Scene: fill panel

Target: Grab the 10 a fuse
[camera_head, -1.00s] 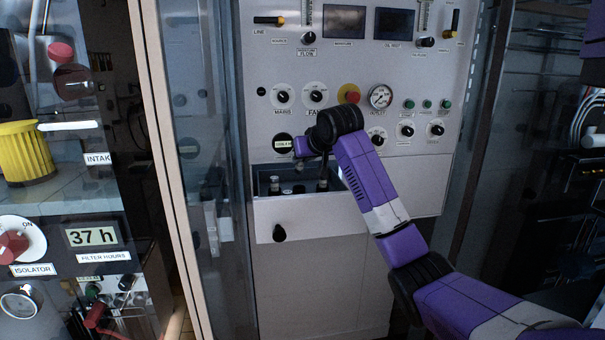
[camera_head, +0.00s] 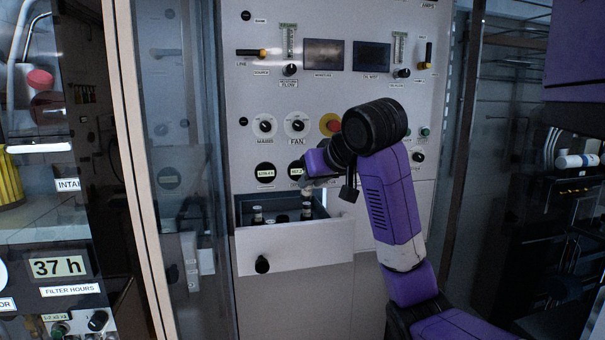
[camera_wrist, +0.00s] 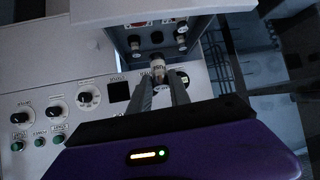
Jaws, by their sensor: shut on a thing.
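My gripper (camera_wrist: 161,84) is shut on a small pale cylindrical fuse (camera_wrist: 158,67), held upright between the fingertips. In the head view the held fuse (camera_head: 307,211) shows below my gripper, at the right part of the open drawer (camera_head: 295,241); I cannot tell whether its lower end is clear of the drawer. Its rating is too small to read. Other fuses stand in the drawer, one of them at the left (camera_head: 257,214). In the wrist view more fuses, one at the left (camera_wrist: 135,43), sit in the drawer beyond the held one.
The panel (camera_head: 240,150) rises behind the drawer with knobs, including the FAN knob (camera_head: 297,126), and a red stop button (camera_head: 332,124). Round labelled ports, one at the left (camera_head: 265,172), sit just above the drawer. A glass door (camera_head: 168,200) stands open at the left.

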